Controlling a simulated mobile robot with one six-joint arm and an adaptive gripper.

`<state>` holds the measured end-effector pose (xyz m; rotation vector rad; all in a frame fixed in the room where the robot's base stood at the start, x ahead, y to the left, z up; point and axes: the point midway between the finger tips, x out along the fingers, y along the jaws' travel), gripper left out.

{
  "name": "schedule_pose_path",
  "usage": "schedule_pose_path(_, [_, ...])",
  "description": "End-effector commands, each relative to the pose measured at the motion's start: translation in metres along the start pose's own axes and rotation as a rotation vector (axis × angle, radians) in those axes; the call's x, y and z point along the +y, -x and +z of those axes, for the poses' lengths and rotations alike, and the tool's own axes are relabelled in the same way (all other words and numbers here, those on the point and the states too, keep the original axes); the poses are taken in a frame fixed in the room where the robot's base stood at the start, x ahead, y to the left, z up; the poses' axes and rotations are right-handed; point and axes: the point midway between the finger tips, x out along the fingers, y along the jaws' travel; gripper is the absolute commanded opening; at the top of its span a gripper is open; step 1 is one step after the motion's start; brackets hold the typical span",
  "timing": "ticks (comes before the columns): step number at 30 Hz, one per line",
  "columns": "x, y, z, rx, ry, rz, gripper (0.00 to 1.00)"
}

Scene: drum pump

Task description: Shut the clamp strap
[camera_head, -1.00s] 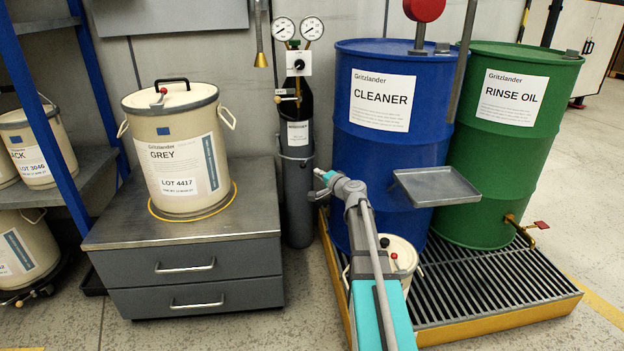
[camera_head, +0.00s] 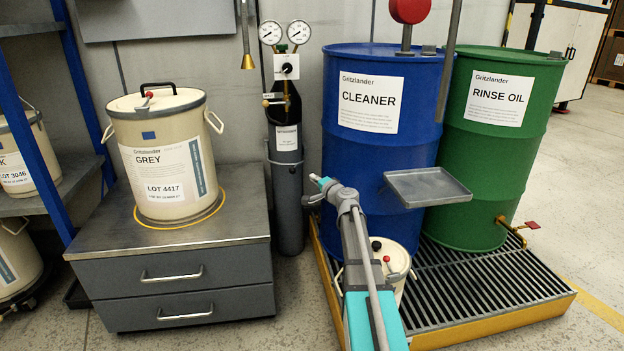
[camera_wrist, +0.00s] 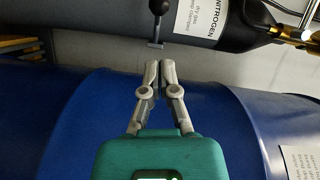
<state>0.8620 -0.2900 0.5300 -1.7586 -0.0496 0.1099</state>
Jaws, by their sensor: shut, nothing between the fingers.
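The black nitrogen cylinder (camera_head: 286,207) stands upright between the drawer cabinet and the blue drum. A grey band (camera_head: 287,161), seemingly the clamp strap, crosses it below its label; whether it is fastened cannot be told. My gripper (camera_head: 318,181) is in front of the blue drum, right of the cylinder. In the wrist view my gripper (camera_wrist: 160,68) has its fingertips together with nothing between them.
The blue cleaner drum (camera_head: 371,137) and green rinse oil drum (camera_head: 498,155) stand on a grated pallet (camera_head: 470,309). A grey tray (camera_head: 428,187) juts out by the blue drum. A small pail (camera_head: 393,262) is beside my arm.

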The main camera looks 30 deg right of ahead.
Motion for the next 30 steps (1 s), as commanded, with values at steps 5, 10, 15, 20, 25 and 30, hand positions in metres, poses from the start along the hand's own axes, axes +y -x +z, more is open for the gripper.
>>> schedule_pose_path(5, [0.001, -0.023, -0.001, -0.001, 0.000, 0.000, 0.00])
schedule_pose_path(10, [0.001, -0.047, -0.001, -0.001, 0.000, 0.000, 0.00])
schedule_pose_path(15, [0.001, -0.069, -0.001, -0.001, 0.000, 0.000, 0.00])
schedule_pose_path(20, [0.000, -0.083, 0.000, -0.001, 0.000, 0.000, 0.00])
schedule_pose_path(25, [0.000, -0.089, 0.000, 0.000, 0.000, 0.000, 0.00])
schedule_pose_path(30, [0.000, -0.089, 0.000, 0.000, 0.000, 0.000, 0.00])
